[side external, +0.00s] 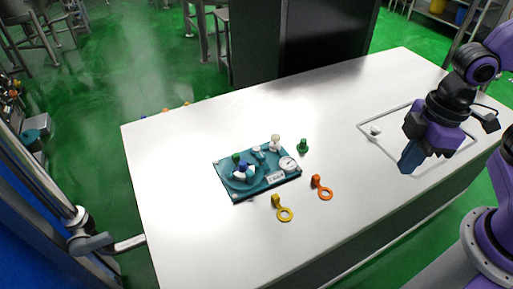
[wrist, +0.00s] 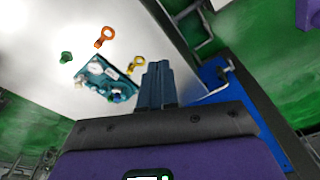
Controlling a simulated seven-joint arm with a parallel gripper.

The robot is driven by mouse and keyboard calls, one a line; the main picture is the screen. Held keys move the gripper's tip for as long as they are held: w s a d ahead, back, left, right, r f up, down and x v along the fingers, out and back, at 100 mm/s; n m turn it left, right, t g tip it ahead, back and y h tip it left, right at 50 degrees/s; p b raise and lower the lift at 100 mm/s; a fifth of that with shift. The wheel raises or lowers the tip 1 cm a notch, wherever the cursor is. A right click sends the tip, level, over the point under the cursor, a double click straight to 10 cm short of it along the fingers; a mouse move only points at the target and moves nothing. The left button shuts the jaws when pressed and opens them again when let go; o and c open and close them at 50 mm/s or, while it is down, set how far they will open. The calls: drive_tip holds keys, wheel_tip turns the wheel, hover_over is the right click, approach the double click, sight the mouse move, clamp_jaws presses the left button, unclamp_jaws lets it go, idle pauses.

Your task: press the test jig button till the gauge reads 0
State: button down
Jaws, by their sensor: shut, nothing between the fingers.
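The test jig is a teal board (side external: 238,194) on the white table, with a round dial gauge (side external: 287,164) at its right end. Several knobs stand on it: a blue-topped one (side external: 243,166), a green one and a white one (side external: 275,143). I cannot tell which is the button, and the gauge reading is too small to read. The jig also shows in the wrist view (wrist: 112,80). My gripper (side external: 409,160) is shut and empty, above the right part of the table, well apart from the jig. Its blue fingers show in the wrist view (wrist: 156,68).
A green knob (side external: 303,146) stands right of the jig. An orange ring-ended tag (side external: 323,188) and a yellow one (side external: 282,208) lie in front of it. A pale outlined area (side external: 362,128) with a small white piece (side external: 375,131) lies near my gripper. The table between is clear.

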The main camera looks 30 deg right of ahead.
drive_tip(key=w+a+f+t+y, duration=0.2)
drive_tip(key=w+a+f, duration=0.2)
drive_tip(key=w+a, duration=0.8)
drive_tip(key=m+t+h, duration=0.1)
drive_tip(key=t+h, duration=0.1)
drive_tip(key=t, duration=0.5)
hover_over(258, 149)
wheel_tip(258, 149, down, 16)
drive_tip(key=r, duration=0.1)
drive_tip(key=shift+f+y, duration=0.25)
drive_tip(key=shift+y, duration=0.05)
drive_tip(key=shift+f, duration=4.4)
drive_tip(key=shift+f, duration=0.1)
drive_tip(key=shift+f, duration=0.35)
